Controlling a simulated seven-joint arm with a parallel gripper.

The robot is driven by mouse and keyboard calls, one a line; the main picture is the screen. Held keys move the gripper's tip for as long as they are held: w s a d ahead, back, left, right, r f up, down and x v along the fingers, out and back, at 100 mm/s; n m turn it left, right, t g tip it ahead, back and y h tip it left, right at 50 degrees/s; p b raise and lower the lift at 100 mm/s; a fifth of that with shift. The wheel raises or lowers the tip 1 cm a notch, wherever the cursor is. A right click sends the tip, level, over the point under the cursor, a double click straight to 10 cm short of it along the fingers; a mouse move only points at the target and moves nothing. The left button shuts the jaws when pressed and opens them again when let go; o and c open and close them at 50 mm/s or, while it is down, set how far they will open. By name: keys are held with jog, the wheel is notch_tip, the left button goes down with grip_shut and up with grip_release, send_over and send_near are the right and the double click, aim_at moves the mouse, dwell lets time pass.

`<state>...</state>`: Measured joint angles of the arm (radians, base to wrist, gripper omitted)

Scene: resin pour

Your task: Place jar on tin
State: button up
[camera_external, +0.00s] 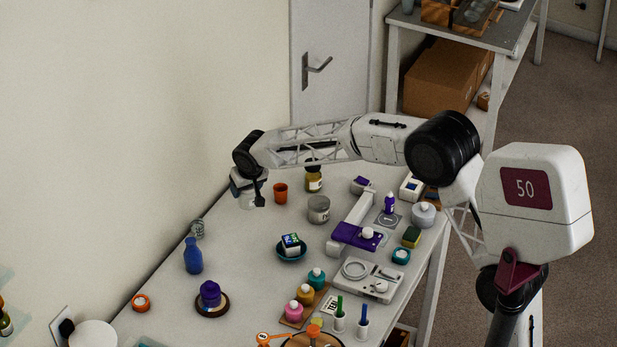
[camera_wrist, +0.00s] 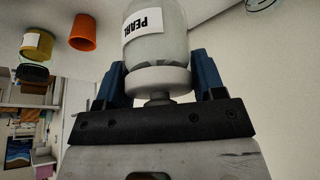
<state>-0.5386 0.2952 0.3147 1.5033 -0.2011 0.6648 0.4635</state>
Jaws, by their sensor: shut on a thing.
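My gripper (camera_external: 250,186) is at the far left end of my outstretched arm, over the back left part of the table. It is shut on a pale jar (camera_wrist: 157,48) with a white label reading PEARL. The wrist view shows the jar between the two blue fingers. In the outside view the jar (camera_external: 247,201) is partly hidden by the gripper, and I cannot tell whether it touches the table. A grey metal tin (camera_external: 318,209) stands upright to the right of the gripper, apart from it. I see nothing on top of the tin.
An orange cup (camera_external: 280,193) stands between the gripper and the tin. A yellow jar (camera_external: 313,180) is behind the tin. A blue bottle (camera_external: 193,256) and a clear glass (camera_external: 197,229) stand to the left. A purple stand (camera_external: 357,237) is to the right. The table between blue bottle and tin is clear.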

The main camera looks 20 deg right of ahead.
jog(key=s+d, duration=0.5)
jog(key=d, duration=0.3)
jog(key=s+d+r+m, duration=0.1)
jog(key=s+d, duration=0.5)
jog(key=d, duration=0.3)
jog(key=s+d+m+h, duration=0.1)
jog(key=s+d, duration=0.4)
jog(key=d, duration=0.4)
jog(key=shift+s+r, duration=0.3)
jog(key=shift+s, duration=0.05)
send_over(318, 201)
jog(key=shift+f, duration=0.75)
jog(key=shift+f, duration=1.75)
jog(key=shift+f, duration=0.1)
jog(key=o, duration=1.1)
jog(key=shift+f, duration=0.1)
